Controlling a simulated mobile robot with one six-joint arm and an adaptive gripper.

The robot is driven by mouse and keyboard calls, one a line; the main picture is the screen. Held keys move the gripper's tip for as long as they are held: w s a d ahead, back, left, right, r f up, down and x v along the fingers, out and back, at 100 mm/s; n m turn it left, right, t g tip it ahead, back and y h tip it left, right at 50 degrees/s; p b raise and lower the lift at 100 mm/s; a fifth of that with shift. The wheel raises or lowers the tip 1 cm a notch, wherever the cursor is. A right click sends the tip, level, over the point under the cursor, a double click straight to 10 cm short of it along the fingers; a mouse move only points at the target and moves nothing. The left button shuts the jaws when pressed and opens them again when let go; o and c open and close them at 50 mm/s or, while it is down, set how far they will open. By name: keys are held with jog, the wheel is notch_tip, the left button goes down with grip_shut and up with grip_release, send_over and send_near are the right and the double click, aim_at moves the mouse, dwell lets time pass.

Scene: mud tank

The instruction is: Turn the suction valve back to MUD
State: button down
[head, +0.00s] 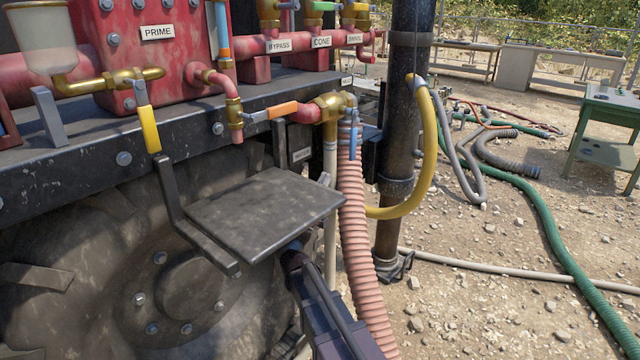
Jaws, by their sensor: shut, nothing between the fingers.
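A brass valve (333,104) sits at the end of the short red pipe, right of centre, above the ribbed pink hose (358,220). It looks like the suction valve. Its blue lever (354,141) hangs down in front of the hose top. A small plate (347,81) near it is too small to read, so I cannot tell which side is MUD. The fingers of my gripper do not show; the end of the arm is hidden at the plate.
An orange-handled valve (270,112) is just left of the brass valve. A yellow lever (149,129) hangs farther left. A black post (398,150) and yellow hose (427,170) stand close on the right. Hoses cross the gravel; a green table (610,105) stands beyond.

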aim_at(351, 146)
jog(key=shift+w+d+r+p, duration=0.6)
jog(key=shift+w+d+r, duration=0.1)
jog(key=shift+w+d, duration=0.25)
jog(key=shift+w+d+r+p, duration=0.6)
jog(key=shift+w+d+r, duration=0.05)
jog(key=shift+w+d, duration=0.35)
jog(key=shift+w+d+r+p, duration=0.6)
jog(key=shift+w+d+r, duration=0.1)
jog(key=shift+w+d, duration=0.25)
jog(key=shift+w+d, duration=0.1)
jog(key=shift+d, duration=0.15)
